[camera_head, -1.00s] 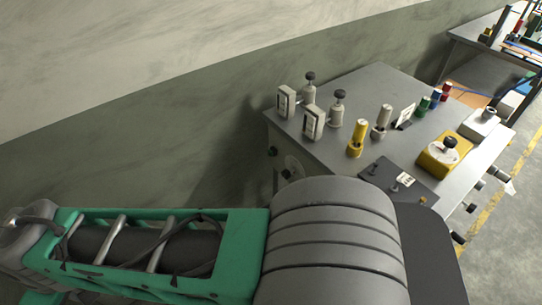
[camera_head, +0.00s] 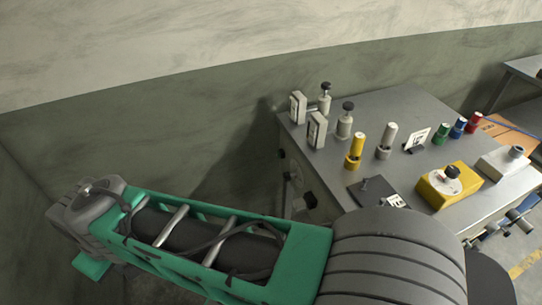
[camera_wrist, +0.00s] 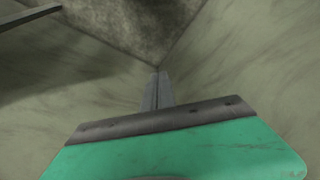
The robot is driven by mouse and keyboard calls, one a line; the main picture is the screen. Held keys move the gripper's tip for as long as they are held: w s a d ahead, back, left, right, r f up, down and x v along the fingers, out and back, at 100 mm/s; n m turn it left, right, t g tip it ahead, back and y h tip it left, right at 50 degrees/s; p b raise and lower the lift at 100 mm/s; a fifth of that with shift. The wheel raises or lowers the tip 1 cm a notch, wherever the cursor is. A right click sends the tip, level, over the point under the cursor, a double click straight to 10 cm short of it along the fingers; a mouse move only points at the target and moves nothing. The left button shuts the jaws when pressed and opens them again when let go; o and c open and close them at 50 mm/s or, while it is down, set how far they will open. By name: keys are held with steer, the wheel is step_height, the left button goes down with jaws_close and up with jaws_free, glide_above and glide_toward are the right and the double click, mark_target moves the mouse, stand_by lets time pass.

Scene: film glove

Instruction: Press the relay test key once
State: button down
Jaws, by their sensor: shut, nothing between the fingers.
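A grey metal bench (camera_head: 378,108) carries several controls. I cannot tell which is the relay test key: labels are too small to read. Candidates include two black-topped plungers, one of them the nearer plunger (camera_head: 345,120), and a dark plate (camera_head: 372,193) with a small black lever and a white label, partly hidden by my arm. My gripper (camera_wrist: 158,76) shows in the wrist view with its narrow grey fingers together, empty, facing a bare wall corner. It touches nothing and is away from the bench controls, off to the left.
The bench also holds two pale boxes (camera_head: 317,130), a yellow post (camera_head: 355,150), a grey post (camera_head: 386,140), a yellow box (camera_head: 448,185) with a black knob, and a white box (camera_head: 505,160). Green, blue and red terminals stand near the back right. A greenish wall (camera_head: 190,115) runs behind.

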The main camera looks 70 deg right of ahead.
steer(key=w+d+f+n+t+h+b, duration=0.1)
steer(key=w+d+f+h+b, duration=0.15)
steer(key=d+f+b, duration=0.4)
steer(key=w+d+f+n+h+b, duration=0.1)
steer(key=w+d+f+h+b, duration=0.2)
steer(key=d, duration=0.6)
steer(key=w+d+f+n+t+h+b, duration=0.1)
steer(key=w+d+f+b, duration=0.3)
steer(key=d, duration=0.3)
steer(key=s+d+f+n+g+h+b, duration=0.1)
steer(key=s+d+f+n+h+b, duration=0.1)
steer(key=d+b, duration=0.3)
steer(key=s+d+f+n+g+h+b, duration=0.2)
steer(key=s+d+n+h+b, duration=0.1)
steer(key=d, duration=1.1)
steer(key=s+d+f+n+g+h+b, duration=0.2)
steer(key=s+d+h+b, duration=0.3)
steer(key=d+b, duration=0.3)
steer(key=shift+s+d+n, duration=0.3)
steer(key=shift+s+d, duration=0.45)
steer(key=shift+d, duration=0.3)
steer(key=shift+f, duration=0.1)
